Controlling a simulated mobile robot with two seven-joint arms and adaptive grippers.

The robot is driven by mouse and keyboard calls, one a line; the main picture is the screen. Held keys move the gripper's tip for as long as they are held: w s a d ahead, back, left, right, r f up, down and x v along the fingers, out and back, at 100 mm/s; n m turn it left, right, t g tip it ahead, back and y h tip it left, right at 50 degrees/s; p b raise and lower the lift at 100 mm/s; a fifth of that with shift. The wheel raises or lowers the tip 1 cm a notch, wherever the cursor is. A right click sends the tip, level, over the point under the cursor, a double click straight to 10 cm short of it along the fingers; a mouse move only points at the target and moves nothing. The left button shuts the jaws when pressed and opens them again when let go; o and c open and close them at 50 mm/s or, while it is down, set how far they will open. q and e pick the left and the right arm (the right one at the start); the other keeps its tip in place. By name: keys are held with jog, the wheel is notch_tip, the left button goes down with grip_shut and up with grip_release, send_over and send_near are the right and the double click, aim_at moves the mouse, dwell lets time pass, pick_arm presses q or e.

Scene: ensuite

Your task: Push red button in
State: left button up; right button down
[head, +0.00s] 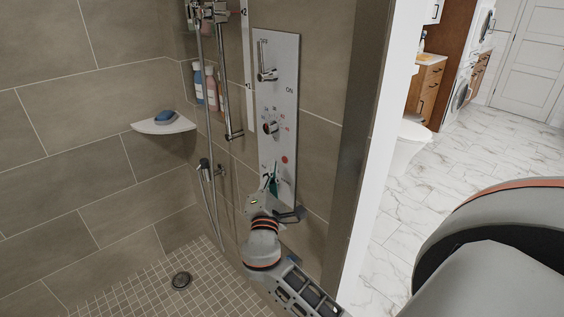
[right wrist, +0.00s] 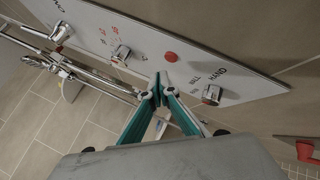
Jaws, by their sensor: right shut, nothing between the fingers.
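The red button (head: 284,159) is a small round red disc on the pale shower control panel (head: 290,75), low on the panel. In the right wrist view the red button (right wrist: 170,56) shows just beyond my fingertips, a little to their right. My right gripper (head: 269,178) is in front of the lower panel, below and left of the button. In the right wrist view its teal fingers (right wrist: 160,82) meet at the tips with nothing between them. I cannot tell whether the tips touch the panel; the button looks uncovered. My left gripper is not in view.
A chrome knob (right wrist: 122,53) and a lower chrome knob (right wrist: 212,95) stick out on either side of the button. A vertical shower rail (head: 224,80) and hose run left of the panel. A corner shelf (head: 150,126) holds a blue object (head: 165,117).

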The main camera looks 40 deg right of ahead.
jog(key=a+b, duration=0.1)
jog(key=a, duration=0.3)
jog(key=shift+s+a, duration=0.15)
jog(key=shift+a, duration=0.25)
jog(key=s+a+f+m+g+y, duration=0.1)
jog(key=s+a+f+y, duration=0.15)
jog(key=f, duration=0.45)
jog(key=s+a+f+m+y, duration=0.1)
jog(key=f+y, duration=0.2)
jog(key=f, duration=0.5)
jog(key=s+a+f+g+y, duration=0.1)
jog(key=s+a+f+y, duration=0.15)
jog(key=f, duration=0.45)
jog(key=s+a+f+m+g+y, duration=0.1)
jog(key=s+a+f+m+y, duration=0.3)
jog(key=s, duration=0.5)
jog(key=s+a+f+m+g+y, duration=0.1)
jog(key=s+a+f+m+y, duration=0.3)
jog(key=s+f, duration=0.4)
jog(key=shift+s+a+f+m+g, duration=0.25)
jog(key=shift+s+a+m+g, duration=0.15)
jog(key=shift+m, duration=0.6)
